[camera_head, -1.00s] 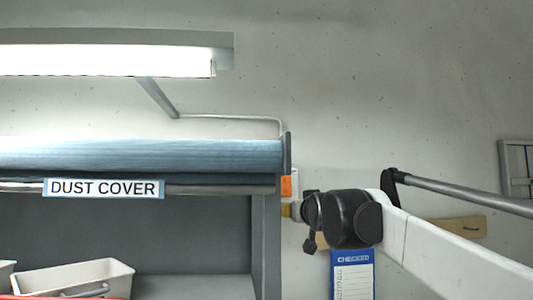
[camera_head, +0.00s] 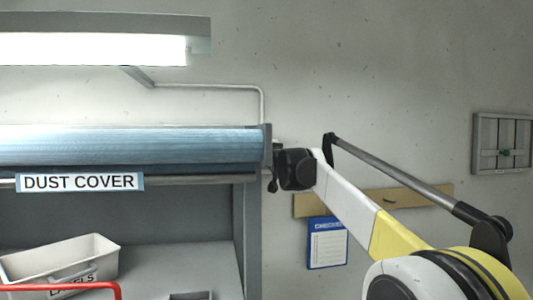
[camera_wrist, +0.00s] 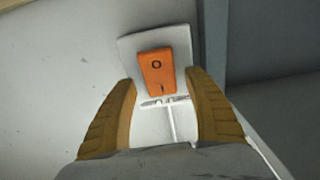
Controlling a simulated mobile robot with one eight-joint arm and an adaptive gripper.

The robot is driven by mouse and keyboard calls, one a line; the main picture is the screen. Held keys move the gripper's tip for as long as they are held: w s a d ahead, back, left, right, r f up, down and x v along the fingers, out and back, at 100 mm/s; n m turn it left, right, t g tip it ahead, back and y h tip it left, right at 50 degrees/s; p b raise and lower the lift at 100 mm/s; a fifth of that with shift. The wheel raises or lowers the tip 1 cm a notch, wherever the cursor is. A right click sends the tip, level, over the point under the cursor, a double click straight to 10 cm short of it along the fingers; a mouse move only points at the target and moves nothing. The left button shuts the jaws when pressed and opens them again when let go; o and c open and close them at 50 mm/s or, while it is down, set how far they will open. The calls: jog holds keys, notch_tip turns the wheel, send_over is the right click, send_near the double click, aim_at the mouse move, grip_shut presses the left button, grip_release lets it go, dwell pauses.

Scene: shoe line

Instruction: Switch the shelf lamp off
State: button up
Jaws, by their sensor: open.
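The shelf lamp (camera_head: 90,48) is a long tube under a grey hood at the upper left of the head view, and it glows white. In the wrist view an orange rocker switch (camera_wrist: 156,72) sits on a white wall plate (camera_wrist: 183,42). It has an O mark near its top and an I mark near its bottom. My gripper (camera_wrist: 158,84) is open and empty, with one tan finger on each side of the switch's lower part. I cannot tell whether it touches. In the head view my gripper (camera_head: 279,165) hides the switch.
A blue dust cover (camera_head: 130,150) rolls along the shelf top, its grey end bracket close to my gripper. A conduit (camera_head: 215,87) runs along the wall. A blue-headed card (camera_head: 327,243) hangs from a wooden rail (camera_head: 420,195). A labelled bin (camera_head: 60,258) stands on the shelf.

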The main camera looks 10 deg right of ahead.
jog(key=shift+w+a, duration=0.1)
jog(key=shift+w, duration=0.05)
jog(key=c, duration=1.2)
jog(key=shift+o, duration=0.2)
jog(key=f+t+b, duration=0.1)
jog(key=t+b, duration=0.1)
jog(key=b, duration=0.1)
jog(key=shift+f+b, duration=0.15)
jog(key=shift+b, duration=0.15)
jog(key=shift+s+f+t+b, duration=0.1)
jog(key=shift+s+t+b, duration=0.1)
jog(key=shift+t+b, duration=0.95)
jog(key=shift+r+t, duration=0.3)
jog(key=shift+t, duration=0.25)
jog(key=o, duration=1.2)
jog(key=shift+c, duration=0.2)
